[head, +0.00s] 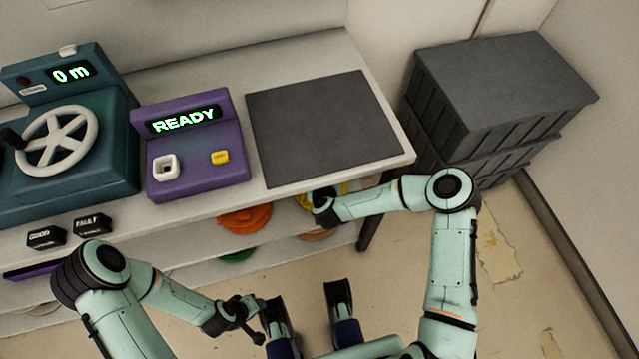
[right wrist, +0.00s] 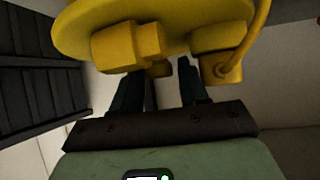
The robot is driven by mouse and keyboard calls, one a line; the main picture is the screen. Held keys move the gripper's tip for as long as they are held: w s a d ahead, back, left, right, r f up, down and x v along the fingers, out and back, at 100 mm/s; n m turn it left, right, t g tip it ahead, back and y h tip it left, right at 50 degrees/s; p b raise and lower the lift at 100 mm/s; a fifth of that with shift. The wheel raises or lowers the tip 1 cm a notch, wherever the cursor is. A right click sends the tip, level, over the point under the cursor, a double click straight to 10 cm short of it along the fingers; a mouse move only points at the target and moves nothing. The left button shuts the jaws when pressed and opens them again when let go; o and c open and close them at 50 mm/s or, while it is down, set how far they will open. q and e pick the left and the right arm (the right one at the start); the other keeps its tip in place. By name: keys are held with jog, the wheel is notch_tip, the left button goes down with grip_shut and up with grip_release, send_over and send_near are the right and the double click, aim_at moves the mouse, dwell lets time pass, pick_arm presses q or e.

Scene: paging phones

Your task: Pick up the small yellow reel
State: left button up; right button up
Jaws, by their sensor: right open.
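The yellow reel (right wrist: 180,14) fills the top of the right wrist view, with blocky yellow parts and a cable loop on its near face. In the head view only a bit of yellow (head: 340,188) shows below the table's front edge, mostly hidden by my right gripper (head: 324,208). In the right wrist view the two dark fingers of my right gripper (right wrist: 157,80) are apart, with a small yellow part of the reel seen between them. I cannot tell whether they touch it. My left gripper (head: 250,320) is low in the head view, away from the reel; its jaw gap is unclear.
An orange reel (head: 245,219), a green one (head: 236,255) and a tan one (head: 317,235) lie on the lower shelf under the worktable (head: 400,161). On top are a purple READY box (head: 196,178), a teal winder (head: 110,115) and a dark mat (head: 322,128). Dark crates (head: 500,90) stand right.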

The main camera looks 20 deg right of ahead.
jog(key=shift+w, duration=0.1)
jog(key=shift+c, duration=0.3)
grip_shut()
dwell(1.0)
jog(key=shift+r, duration=0.1)
